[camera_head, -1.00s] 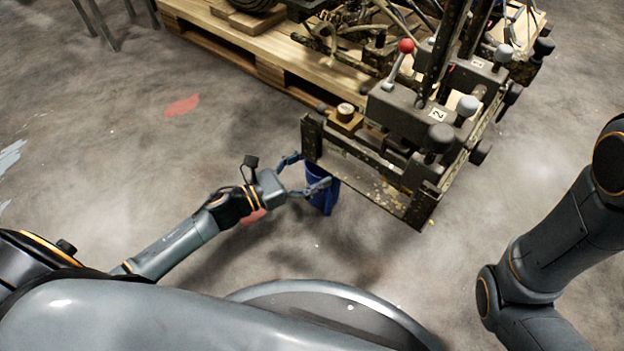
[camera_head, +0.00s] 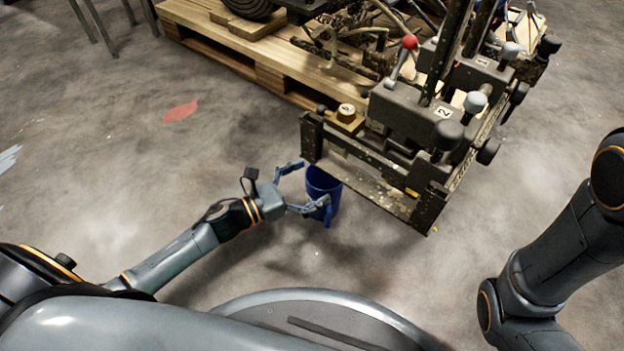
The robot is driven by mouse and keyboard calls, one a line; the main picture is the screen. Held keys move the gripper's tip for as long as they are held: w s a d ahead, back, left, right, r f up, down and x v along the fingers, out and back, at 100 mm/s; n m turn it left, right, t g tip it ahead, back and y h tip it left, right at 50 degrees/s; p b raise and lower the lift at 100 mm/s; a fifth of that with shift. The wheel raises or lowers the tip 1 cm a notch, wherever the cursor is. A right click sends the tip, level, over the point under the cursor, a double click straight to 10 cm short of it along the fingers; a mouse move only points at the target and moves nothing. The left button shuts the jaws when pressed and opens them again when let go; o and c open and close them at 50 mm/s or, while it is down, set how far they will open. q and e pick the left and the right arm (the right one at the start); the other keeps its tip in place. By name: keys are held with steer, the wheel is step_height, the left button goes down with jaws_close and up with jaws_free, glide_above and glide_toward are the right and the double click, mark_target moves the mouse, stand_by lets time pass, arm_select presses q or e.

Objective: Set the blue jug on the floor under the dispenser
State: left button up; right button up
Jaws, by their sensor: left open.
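The blue jug (camera_head: 322,186) stands on the floor at the left front corner of the line striper's dispenser frame (camera_head: 372,186). The frame's corner hides part of its far right side. My left gripper (camera_head: 311,186) is open, with its fingers at the jug's left side, one toward the back and one in front near the handle. I cannot tell whether the fingers touch the jug. My right arm shows at the right edge, but its gripper is out of view.
Metal legs (camera_head: 92,27) stand at the upper left. A red patch (camera_head: 181,111) marks the floor.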

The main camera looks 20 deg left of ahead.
arm_select(q)
steer(key=shift+r, duration=0.2)
steer(key=p+v, duration=0.5)
steer(key=v, duration=0.7)
